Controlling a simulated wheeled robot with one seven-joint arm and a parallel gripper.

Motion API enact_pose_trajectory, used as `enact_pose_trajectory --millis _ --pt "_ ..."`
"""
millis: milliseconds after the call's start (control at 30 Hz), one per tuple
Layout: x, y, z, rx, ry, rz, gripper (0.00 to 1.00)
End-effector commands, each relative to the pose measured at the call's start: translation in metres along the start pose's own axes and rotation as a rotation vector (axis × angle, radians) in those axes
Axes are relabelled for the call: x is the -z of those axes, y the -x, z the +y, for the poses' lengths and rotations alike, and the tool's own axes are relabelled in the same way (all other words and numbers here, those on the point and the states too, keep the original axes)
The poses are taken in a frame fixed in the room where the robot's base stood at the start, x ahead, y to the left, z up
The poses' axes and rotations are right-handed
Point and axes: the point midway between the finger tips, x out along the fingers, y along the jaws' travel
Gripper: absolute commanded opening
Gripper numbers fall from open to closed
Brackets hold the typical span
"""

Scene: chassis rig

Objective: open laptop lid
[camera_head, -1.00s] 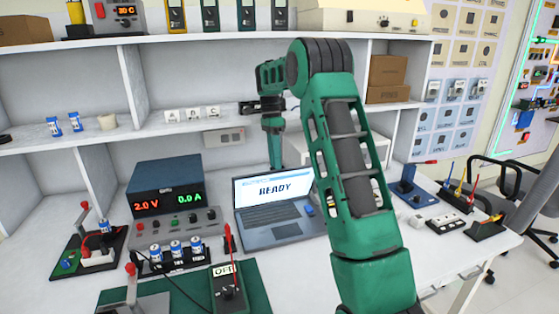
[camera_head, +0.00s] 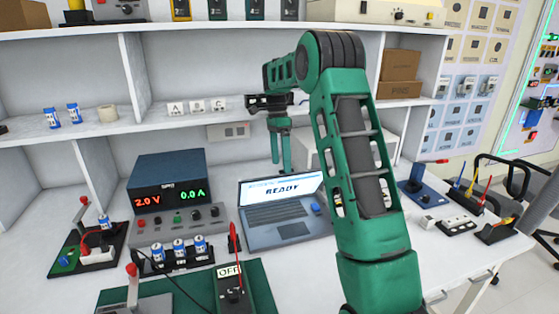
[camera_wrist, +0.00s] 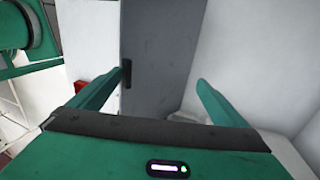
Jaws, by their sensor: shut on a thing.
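The laptop (camera_head: 285,222) stands on the bench with its lid (camera_head: 282,188) raised and tilted back. Its lit screen reads READY and faces the head camera. My gripper (camera_head: 281,167) points down at the lid's top edge, from behind the laptop, with its green fingers spaced apart. In the wrist view, a dark grey panel, which looks like the lid (camera_wrist: 165,45), lies between and beyond the fingers (camera_wrist: 163,78). A black piece sits by the left fingertip. The exact contact between fingers and lid is hard to see.
A power supply (camera_head: 170,195) stands left of the laptop, with a battery holder (camera_head: 180,255) in front. A switch board (camera_head: 235,290) lies in front of the laptop. A shelf (camera_head: 200,122) runs behind. A blue device (camera_head: 416,190) and tool holders stand to the right.

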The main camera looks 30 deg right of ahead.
Motion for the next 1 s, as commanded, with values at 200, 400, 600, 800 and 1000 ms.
enact_pose_trajectory --millis 200,400,600,800,1000 --pt "-0.002 0.002 0.004 0.013 0.008 0.0 0.6" --pt "-0.001 0.003 0.005 0.015 0.008 -0.001 0.55" --pt "0.0 0.003 0.005 0.015 0.008 -0.001 0.55" --pt "0.001 0.021 0.004 0.017 0.006 0.0 0.36" --pt "0.002 0.059 0.006 0.017 0.005 0.0 0.27"
